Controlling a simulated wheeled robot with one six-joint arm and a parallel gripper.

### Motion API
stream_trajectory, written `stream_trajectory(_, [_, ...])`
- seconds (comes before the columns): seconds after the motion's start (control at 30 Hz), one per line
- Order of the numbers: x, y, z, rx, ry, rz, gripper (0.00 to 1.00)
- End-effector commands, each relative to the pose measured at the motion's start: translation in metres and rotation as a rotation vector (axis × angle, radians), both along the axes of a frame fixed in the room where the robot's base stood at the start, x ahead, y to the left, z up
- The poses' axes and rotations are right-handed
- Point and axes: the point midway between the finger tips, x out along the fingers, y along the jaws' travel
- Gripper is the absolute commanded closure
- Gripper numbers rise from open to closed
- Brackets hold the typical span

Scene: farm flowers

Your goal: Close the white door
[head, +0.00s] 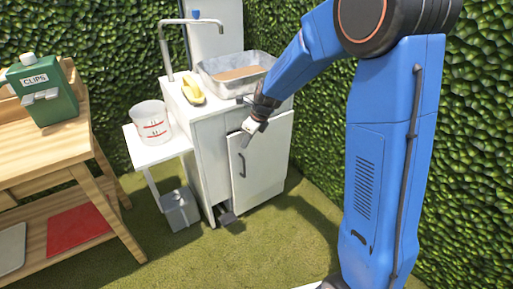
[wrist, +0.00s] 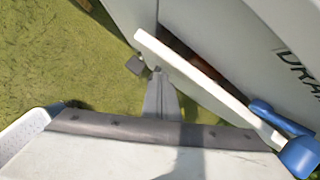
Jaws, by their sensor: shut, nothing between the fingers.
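The white door (head: 262,158) is on the front of the white sink cabinet (head: 208,155) and has a dark bar handle (head: 242,165). It stands ajar: in the wrist view the white door (wrist: 205,85) shows edge-on, with a dark gap between it and the cabinet. My gripper (head: 246,139) is shut and empty in front of the door's upper left part, near the handle. In the wrist view my gripper (wrist: 157,78) points down beside the door's outer face. I cannot tell whether it touches the door.
A basin (head: 235,70) and yellow gloves (head: 193,91) are on top of the cabinet. A white side table (head: 150,150) with a clear bucket (head: 151,120) stands left, beyond it a wooden bench (head: 40,150). A grey pedal (head: 227,217) sits low by the cabinet. Grass in front is clear.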

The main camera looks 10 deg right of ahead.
Motion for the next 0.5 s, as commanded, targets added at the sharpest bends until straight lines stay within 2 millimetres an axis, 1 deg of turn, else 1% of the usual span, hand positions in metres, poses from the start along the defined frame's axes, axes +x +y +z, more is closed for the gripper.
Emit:
stream_trajectory(0.03, [0.006,0.003,0.0,0.0,0.0,0.001,1.0])
stream_trajectory(0.2, [0.018,0.009,0.0,-0.001,-0.001,0.001,1.0])
stream_trajectory(0.5, [0.026,0.013,0.001,0.0,-0.006,-0.001,1.0])
